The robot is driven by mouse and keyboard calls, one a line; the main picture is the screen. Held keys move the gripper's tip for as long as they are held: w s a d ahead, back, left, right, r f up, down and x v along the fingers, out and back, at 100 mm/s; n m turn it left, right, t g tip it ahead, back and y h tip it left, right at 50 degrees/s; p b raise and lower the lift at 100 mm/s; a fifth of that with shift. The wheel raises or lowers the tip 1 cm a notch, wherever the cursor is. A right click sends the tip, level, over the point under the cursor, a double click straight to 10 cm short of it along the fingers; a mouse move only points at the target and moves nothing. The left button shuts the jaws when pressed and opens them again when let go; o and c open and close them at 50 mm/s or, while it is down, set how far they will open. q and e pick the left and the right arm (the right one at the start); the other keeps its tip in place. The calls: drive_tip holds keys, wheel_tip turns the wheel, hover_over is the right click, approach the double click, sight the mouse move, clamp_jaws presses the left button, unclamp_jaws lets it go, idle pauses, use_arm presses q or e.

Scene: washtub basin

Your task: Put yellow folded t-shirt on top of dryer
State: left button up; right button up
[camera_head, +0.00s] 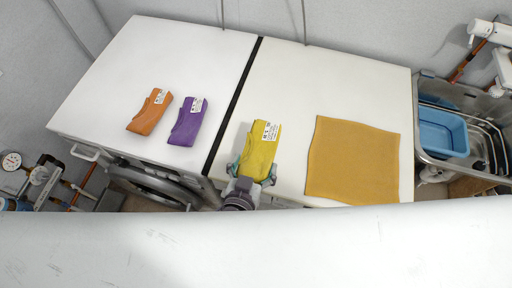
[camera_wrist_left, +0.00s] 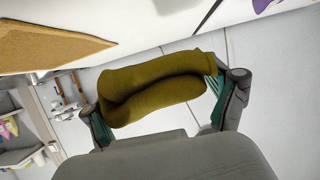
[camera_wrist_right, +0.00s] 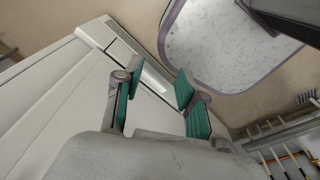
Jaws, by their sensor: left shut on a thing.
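The yellow folded t-shirt (camera_head: 262,143) has a white label and shows over the right machine's white top (camera_head: 300,90). My left gripper (camera_head: 251,175) is shut on its near end. In the left wrist view the t-shirt (camera_wrist_left: 155,88) fills the space between the green finger pads of the left gripper (camera_wrist_left: 158,98). I cannot tell whether the t-shirt touches the surface below. Two white machines stand side by side; the left one (camera_head: 190,65) has a round door at its front. My right gripper (camera_wrist_right: 155,98) is open and empty in the right wrist view, beside a white panel.
An orange folded garment (camera_head: 150,112) and a purple one (camera_head: 187,122) lie on the left machine. A flat tan mat (camera_head: 352,162) lies on the right machine. A sink (camera_head: 435,165) with a blue basin (camera_head: 442,132) stands at the far right. The back of both tops is clear.

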sight(251, 147)
use_arm(q)
drive_tip(key=w+f, duration=0.1)
drive_tip(key=w, duration=0.1)
drive_tip(key=w+f+b, duration=0.1)
drive_tip(key=w+f, duration=0.1)
drive_tip(key=w, duration=0.1)
drive_tip(key=w+f+b, duration=0.1)
drive_tip(key=w, duration=0.1)
drive_tip(key=shift+w+a+f, duration=0.3)
wheel_tip(251, 147, down, 4)
drive_tip(key=b, duration=0.4)
drive_tip(key=shift+f, duration=0.2)
drive_tip(key=shift+r, duration=0.15)
use_arm(e)
wheel_tip(251, 147, down, 6)
drive_tip(key=d, duration=0.1)
drive_tip(key=shift+f, duration=0.25)
use_arm(q)
drive_tip(key=o, duration=1)
use_arm(e)
drive_tip(key=shift+a+f, duration=0.1)
